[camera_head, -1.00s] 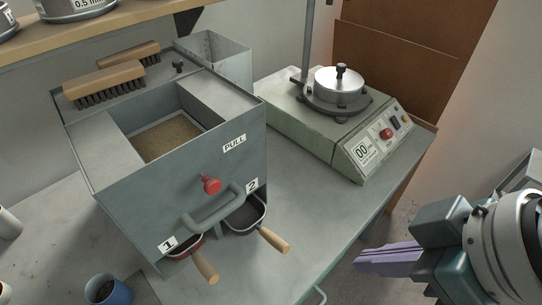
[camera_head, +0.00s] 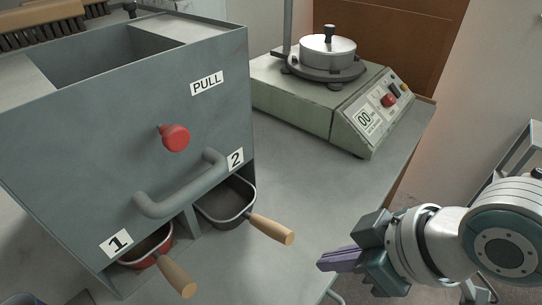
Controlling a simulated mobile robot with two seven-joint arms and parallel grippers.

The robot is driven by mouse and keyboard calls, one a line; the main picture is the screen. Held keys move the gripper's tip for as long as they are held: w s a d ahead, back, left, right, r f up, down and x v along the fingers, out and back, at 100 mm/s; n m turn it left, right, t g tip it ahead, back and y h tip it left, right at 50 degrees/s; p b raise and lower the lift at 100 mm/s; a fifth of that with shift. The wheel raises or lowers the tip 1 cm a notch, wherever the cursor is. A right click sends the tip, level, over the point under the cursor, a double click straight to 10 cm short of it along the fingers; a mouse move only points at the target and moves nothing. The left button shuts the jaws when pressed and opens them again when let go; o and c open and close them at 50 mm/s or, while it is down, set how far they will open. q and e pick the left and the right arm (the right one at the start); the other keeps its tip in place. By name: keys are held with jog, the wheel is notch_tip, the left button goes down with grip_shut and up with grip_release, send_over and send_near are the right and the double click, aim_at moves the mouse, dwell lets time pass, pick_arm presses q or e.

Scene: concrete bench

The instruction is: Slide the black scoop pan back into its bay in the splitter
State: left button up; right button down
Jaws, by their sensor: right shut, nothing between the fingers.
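The black scoop pan (camera_head: 227,207) sits in the opening marked 2 at the foot of the grey splitter (camera_head: 95,150). Its front part and wooden handle (camera_head: 271,229) stick out, the handle pointing right and toward me. How deep its back end reaches is hidden under the splitter. A red pan (camera_head: 146,248) with a wooden handle is in the opening marked 1. My right gripper (camera_head: 323,262) is shut and empty. Its purple fingers point left, to the right of the black pan's handle and apart from it. My left gripper is not in view.
A grey bar handle (camera_head: 182,193) and red knob (camera_head: 174,138) stick out of the splitter's front above the pans. A green sieve shaker (camera_head: 330,95) stands at the back right. The bench (camera_head: 310,180) between is clear; its edge runs near my gripper.

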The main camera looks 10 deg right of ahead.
aim_at(273, 224)
jog(key=shift+b+x, duration=0.3)
jog(key=shift+x, duration=0.95)
jog(key=w+a, duration=0.2)
jog(key=shift+w, duration=0.35)
jog(key=shift+w+a, duration=0.2)
jog(key=shift+w, duration=0.1)
jog(key=w+a, duration=0.1)
jog(key=w, duration=0.1)
jog(key=w+a+b, duration=0.1)
jog(key=w+a, duration=0.1)
jog(key=shift+w+a+b, duration=0.15)
jog(key=shift+w+b, duration=0.05)
jog(key=shift+b, duration=0.1)
jog(key=shift+s, duration=0.1)
